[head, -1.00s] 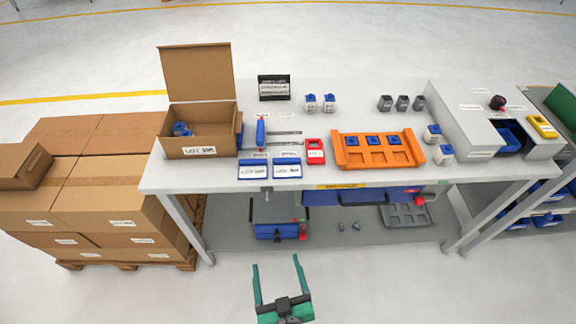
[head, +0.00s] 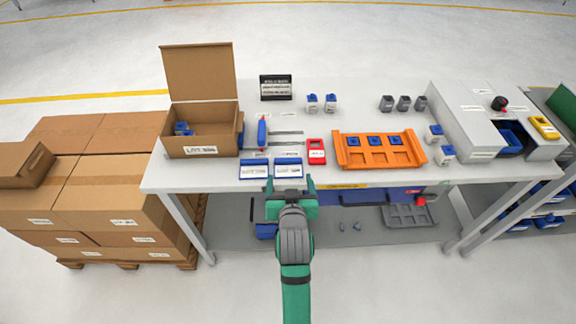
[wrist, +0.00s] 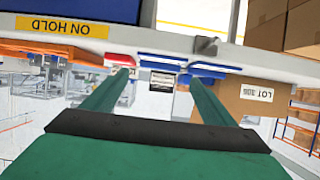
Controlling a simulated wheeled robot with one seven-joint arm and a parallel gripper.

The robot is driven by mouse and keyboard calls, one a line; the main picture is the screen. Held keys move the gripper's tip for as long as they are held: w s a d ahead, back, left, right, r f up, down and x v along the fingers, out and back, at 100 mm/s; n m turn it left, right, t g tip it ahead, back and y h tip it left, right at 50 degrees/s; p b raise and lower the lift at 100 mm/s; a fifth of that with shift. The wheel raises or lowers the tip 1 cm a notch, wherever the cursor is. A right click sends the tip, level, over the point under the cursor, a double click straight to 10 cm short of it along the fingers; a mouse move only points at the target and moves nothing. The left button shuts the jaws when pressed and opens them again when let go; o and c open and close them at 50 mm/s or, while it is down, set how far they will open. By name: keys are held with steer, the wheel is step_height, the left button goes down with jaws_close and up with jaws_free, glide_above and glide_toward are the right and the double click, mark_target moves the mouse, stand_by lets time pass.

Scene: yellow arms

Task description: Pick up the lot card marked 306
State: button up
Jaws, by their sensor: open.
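Two white lot cards with blue edges lie side by side at the table's front left: a left card (head: 254,171) and a right card (head: 287,169). Their print is too small to read, so I cannot tell which is marked 306. My gripper (head: 289,187) is open and empty, at the front table edge just before the right card. In the wrist view, which is upside down, blue card edges (wrist: 215,67) show beyond the fingertips (wrist: 158,84).
An open cardboard box (head: 205,139) with a lot label, seemingly 306, stands left of the cards. A red-framed item (head: 316,151) and an orange tray (head: 379,160) stand to the right. A blue-handled tool (head: 262,131) lies behind. The table's front edge (head: 225,188) is close.

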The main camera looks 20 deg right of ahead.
mark_target(288, 162)
steer(key=x, duration=0.4)
steer(key=shift+w+d+f, duration=0.1)
steer(key=shift+w+f, duration=0.05)
steer(key=shift+w, duration=0.2)
steer(key=shift+r+x, duration=0.15)
steer(key=shift+x, duration=1.1)
steer(key=shift+r+x, duration=0.15)
steer(key=shift+x, duration=1.1)
steer(key=shift+w, duration=0.2)
steer(key=c, duration=0.7)
